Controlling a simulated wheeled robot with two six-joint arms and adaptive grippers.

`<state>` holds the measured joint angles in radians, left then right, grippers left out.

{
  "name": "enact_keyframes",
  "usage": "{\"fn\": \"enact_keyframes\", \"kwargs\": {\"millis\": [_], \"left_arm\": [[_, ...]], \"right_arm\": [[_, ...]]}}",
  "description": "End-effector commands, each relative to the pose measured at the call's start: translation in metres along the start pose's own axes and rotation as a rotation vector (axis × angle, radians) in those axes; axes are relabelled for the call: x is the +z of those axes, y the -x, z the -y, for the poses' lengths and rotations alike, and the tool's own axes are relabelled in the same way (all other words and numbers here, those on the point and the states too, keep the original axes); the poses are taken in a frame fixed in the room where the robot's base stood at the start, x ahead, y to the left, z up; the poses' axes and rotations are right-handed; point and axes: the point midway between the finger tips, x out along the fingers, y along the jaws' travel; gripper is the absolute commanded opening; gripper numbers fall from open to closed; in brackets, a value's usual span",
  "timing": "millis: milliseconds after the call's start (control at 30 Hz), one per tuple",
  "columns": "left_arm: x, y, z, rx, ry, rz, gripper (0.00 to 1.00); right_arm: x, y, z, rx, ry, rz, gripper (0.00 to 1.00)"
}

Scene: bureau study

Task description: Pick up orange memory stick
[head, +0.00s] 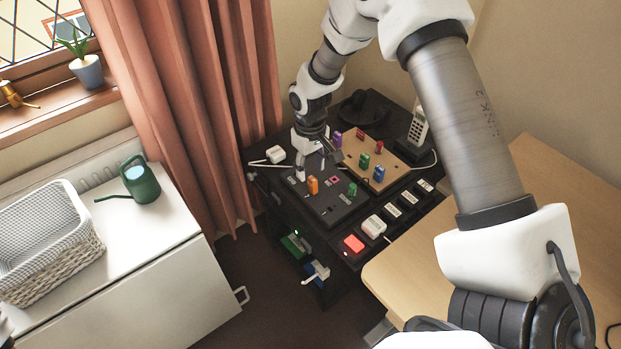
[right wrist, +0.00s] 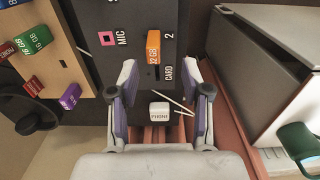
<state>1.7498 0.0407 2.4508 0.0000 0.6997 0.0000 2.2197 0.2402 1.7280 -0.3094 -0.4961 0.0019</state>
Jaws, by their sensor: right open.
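The orange memory stick (head: 313,185) stands upright in a dark panel (head: 330,208) on the black stand. My right gripper (head: 317,160) is above the back edge of this panel, close to the stick. In the right wrist view my right gripper (right wrist: 162,78) is open and empty, with the stick beyond its fingertips, roughly between their lines.
A green stick (head: 352,189) stands in the same panel. A wooden board (head: 392,158) with several coloured sticks lies behind it to the right. A white plug (head: 275,154), a cordless phone (head: 418,127) and a curtain (head: 190,100) are near. A wooden desk (head: 560,230) is at the right.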

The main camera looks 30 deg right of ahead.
Motion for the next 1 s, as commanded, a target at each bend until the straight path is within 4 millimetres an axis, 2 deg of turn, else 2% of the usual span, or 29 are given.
{"fn": "enact_keyframes", "kwargs": {"millis": [300,400,567,600,667,700,733,1000], "left_arm": [[0.0,0.004,0.0,0.0,-0.001,-0.001,0.0],[-0.001,0.004,0.0,0.0,-0.001,-0.001,0.0],[-0.001,0.004,0.0,0.0,-0.001,-0.001,0.0],[-0.001,0.004,0.0,0.0,-0.001,-0.001,0.0],[-0.001,0.004,0.0,0.0,-0.001,-0.001,0.0],[-0.001,0.004,0.0,0.0,-0.001,-0.001,0.0],[-0.001,0.004,0.0,0.0,-0.001,-0.001,0.0],[0.0,0.004,0.0,0.0,-0.001,-0.001,0.0]], "right_arm": [[0.004,-0.053,-0.004,-0.001,0.0,0.004,0.48],[0.004,-0.061,-0.004,-0.001,0.0,0.001,0.48],[0.003,-0.061,-0.004,-0.001,0.0,0.001,0.48],[0.004,-0.061,-0.004,-0.001,0.0,0.001,0.44],[0.004,-0.061,-0.004,-0.001,-0.001,0.001,0.23],[0.004,-0.061,-0.004,-0.001,-0.001,0.001,0.09],[0.004,-0.061,-0.004,-0.001,-0.001,0.001,0.0],[0.004,-0.061,-0.004,-0.002,-0.001,0.002,0.0]]}}
